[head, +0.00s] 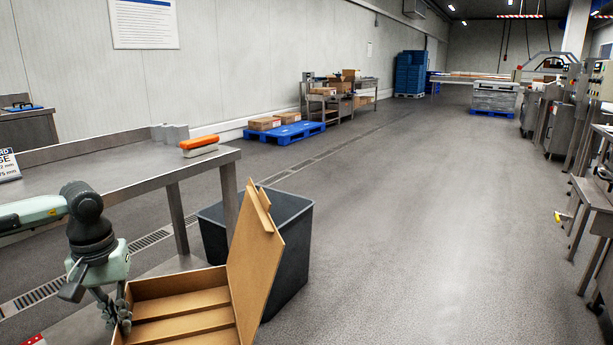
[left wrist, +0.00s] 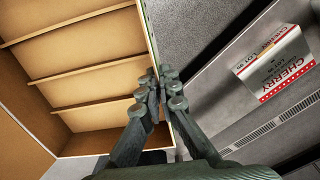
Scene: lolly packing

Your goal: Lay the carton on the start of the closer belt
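The carton (head: 258,275) is a brown cardboard box with its lid flap standing open and low dividers inside; it is low in the front of the head view, cut off by the bottom edge. My left gripper (head: 118,314) is shut on the carton's left wall. In the left wrist view the fingers (left wrist: 164,88) pinch the wall's edge, and the carton's divided inside (left wrist: 70,88) looks empty. The carton's underside is hidden. I cannot make out the start of the closer belt in these views. My right gripper is out of view.
A steel table (head: 110,168) stands at the left, with an orange-topped brush (head: 198,143) on it. A dark bin (head: 285,245) stands right behind the carton. Machines (head: 590,200) line the right. The middle floor is clear. A white box marked CHERRY (left wrist: 273,62) shows in the wrist view.

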